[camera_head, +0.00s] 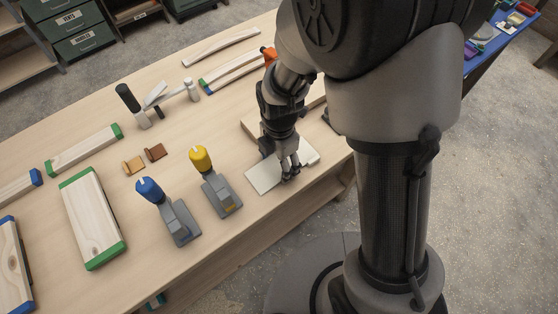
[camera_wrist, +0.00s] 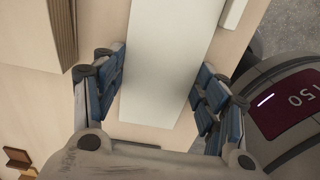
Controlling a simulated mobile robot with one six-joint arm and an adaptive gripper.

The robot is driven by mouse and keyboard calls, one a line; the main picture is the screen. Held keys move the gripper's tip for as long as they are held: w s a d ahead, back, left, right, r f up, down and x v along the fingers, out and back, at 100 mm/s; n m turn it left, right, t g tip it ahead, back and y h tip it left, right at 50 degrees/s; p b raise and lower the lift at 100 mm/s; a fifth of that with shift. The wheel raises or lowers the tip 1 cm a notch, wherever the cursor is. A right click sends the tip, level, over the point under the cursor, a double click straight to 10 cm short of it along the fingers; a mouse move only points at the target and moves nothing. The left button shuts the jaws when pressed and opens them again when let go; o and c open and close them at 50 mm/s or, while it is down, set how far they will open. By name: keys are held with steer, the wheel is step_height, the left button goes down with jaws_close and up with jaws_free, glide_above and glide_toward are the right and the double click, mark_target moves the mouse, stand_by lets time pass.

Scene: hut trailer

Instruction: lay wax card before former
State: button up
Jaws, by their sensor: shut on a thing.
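A flat pale card (camera_head: 262,177), seemingly the wax card, is at the bench's front edge, under my gripper (camera_head: 290,172). My gripper points down and is shut on the card. I cannot tell whether the card rests on the bench or hangs just above it. A tan block with a ribbed side (camera_wrist: 62,28), possibly the former, stands at the upper left of the wrist view. My arm hides much of that area in the head view.
Two grey tools stand left of my gripper, one with a yellow knob (camera_head: 201,160) and one with a blue knob (camera_head: 149,190). Two small brown blocks (camera_head: 154,152) lie behind them. A green-ended wooden board (camera_head: 92,220) lies further left.

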mark_target(279, 165)
steer(key=shift+o, duration=1.3)
steer(key=shift+f, duration=0.15)
steer(key=o, duration=0.5)
steer(key=shift+c, duration=0.2)
step_height(279, 165, up, 12)
steer(key=p, duration=0.4)
steer(key=s+d+r+m+t, duration=0.2)
steer(key=s+d+r+m, duration=0.4)
steer(key=m, duration=0.6)
steer(key=s+d+r+m+t, duration=0.2)
steer(key=s+d+r+m, duration=0.4)
steer(key=r+m, duration=0.5)
steer(key=shift+s+m+t, duration=0.3)
steer(key=shift+s+m, duration=0.45)
steer(key=shift+m, duration=0.15)
steer(key=shift+d+r, duration=0.1)
